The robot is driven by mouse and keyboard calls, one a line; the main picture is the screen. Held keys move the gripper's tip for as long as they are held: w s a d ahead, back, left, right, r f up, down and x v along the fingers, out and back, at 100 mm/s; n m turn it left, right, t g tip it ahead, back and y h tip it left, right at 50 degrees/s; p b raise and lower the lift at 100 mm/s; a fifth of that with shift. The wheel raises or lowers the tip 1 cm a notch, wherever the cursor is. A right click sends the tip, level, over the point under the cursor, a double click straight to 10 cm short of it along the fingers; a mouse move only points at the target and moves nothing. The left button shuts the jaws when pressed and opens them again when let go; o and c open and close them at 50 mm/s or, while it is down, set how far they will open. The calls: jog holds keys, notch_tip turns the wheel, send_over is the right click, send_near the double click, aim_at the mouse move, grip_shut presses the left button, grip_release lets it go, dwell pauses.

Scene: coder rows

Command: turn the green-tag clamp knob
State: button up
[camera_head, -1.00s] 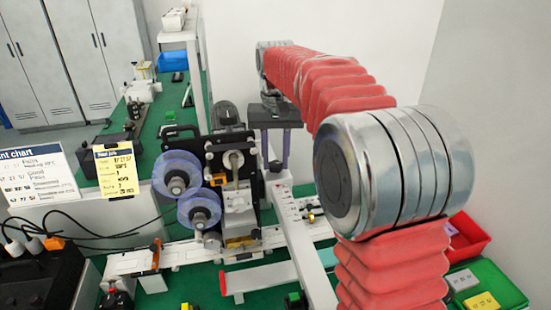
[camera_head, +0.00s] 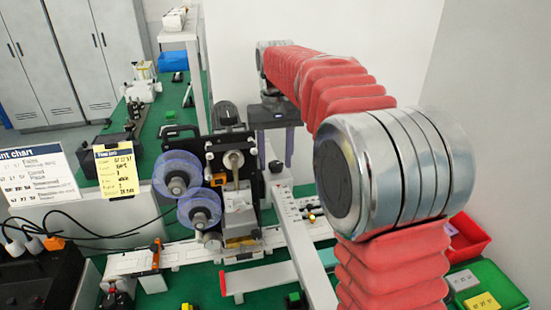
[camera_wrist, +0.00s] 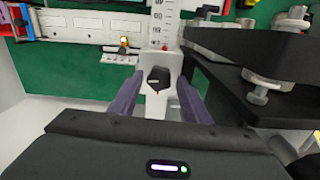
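My gripper (camera_head: 275,150) hangs at the back of the bench, just right of the machine with two clear reels. In the wrist view its two purple fingers (camera_wrist: 158,102) are apart. A small black knob (camera_wrist: 157,78) shows between them on a white ruled bar (camera_wrist: 158,50). The fingers stand either side of the knob with gaps, and I cannot tell their height relative to it. No green tag is clear on this knob. A small green-and-black part (camera_head: 293,299) sits near the bottom of the head view; I cannot tell whether it is a clamp knob.
The reel machine (camera_head: 235,175) stands close left of my gripper. In the wrist view a dark plate with metal bolts (camera_wrist: 265,60) is close on the right. A red tray (camera_head: 468,243) and a green tray (camera_head: 505,287) lie at right. A yellow note (camera_head: 117,170) stands at left.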

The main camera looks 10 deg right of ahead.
aim_at(276, 164)
jog(key=shift+o, duration=0.3)
notch_tip(276, 164, up, 14)
jog(key=shift+f, duration=0.2)
dwell(0.6)
jog(key=shift+s, duration=0.1)
